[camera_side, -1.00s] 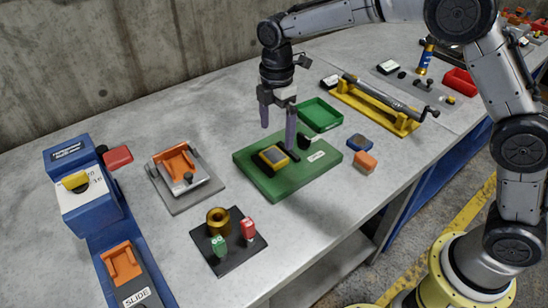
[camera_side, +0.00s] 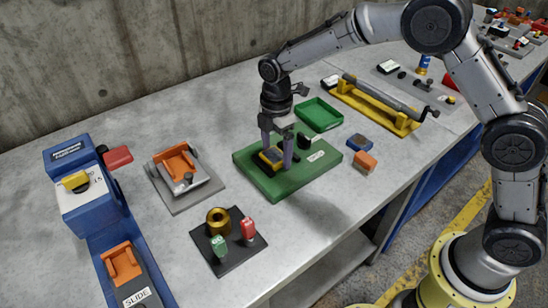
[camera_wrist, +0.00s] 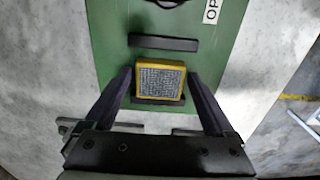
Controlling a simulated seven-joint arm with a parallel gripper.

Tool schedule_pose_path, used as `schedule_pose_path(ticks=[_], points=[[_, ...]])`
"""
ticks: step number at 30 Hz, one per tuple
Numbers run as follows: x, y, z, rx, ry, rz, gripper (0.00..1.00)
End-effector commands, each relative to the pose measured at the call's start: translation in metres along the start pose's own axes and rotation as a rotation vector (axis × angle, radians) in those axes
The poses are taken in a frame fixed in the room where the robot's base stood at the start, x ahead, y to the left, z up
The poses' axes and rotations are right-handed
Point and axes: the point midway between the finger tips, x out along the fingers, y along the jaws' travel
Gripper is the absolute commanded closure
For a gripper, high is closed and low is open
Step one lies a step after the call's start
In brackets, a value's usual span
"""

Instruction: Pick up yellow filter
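The yellow filter (camera_side: 270,156) is a small yellow-framed block with a grey mesh face. It rests on the green board (camera_side: 254,182), and in the wrist view the filter (camera_wrist: 159,80) lies between my two fingers. My gripper (camera_side: 275,158) points down at the filter with its fingers spread on either side. In the wrist view my gripper (camera_wrist: 160,80) is open, with a gap between each finger and the filter. Part of the filter is hidden behind a finger in the side view.
A black knob (camera_side: 304,142) stands on the green board beside the filter. A green tray (camera_side: 319,114) lies behind. An orange block (camera_side: 365,162) and a blue block (camera_side: 358,142) sit to the right. A dark plate (camera_side: 225,262) with a brass ring (camera_side: 218,220) is at front left.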

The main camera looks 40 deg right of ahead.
Motion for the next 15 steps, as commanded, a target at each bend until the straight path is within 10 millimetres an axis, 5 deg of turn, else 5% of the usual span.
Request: schedule_pose_path(ticks=[1, 11, 15], points=[[-0.0002, 0.0, 0.0, 0.0, 0.0, 0.0, 0.22], [-0.0006, 0.0001, 0.0, 0.0, 0.0, 0.0, 0.81], [-0.0009, 0.0003, -0.0001, 0.0, 0.0, 0.001, 0.84]])
